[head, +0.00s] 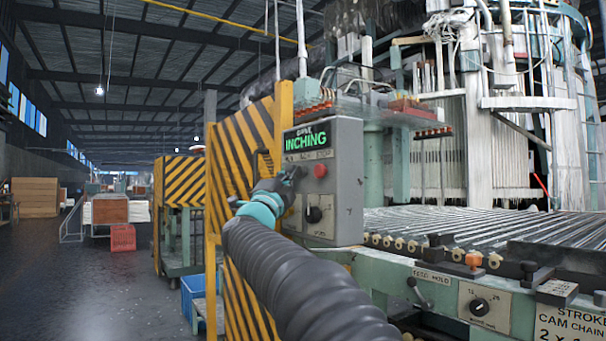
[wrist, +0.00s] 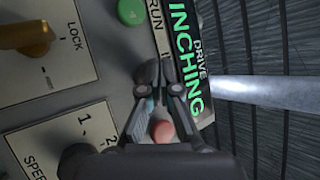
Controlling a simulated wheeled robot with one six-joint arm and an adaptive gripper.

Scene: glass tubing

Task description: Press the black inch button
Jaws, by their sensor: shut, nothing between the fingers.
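The label there is mostly covered. Whether the tips touch the panel cannot be told.
A black rotary knob (head: 313,215) sits low on the box; a brass lock switch (wrist: 27,38) shows in the wrist view. A yellow-black striped guard (head: 244,150) stands left of the box. The roller conveyor (head: 450,225) lies right. Open floor (head: 100,270) is at left.

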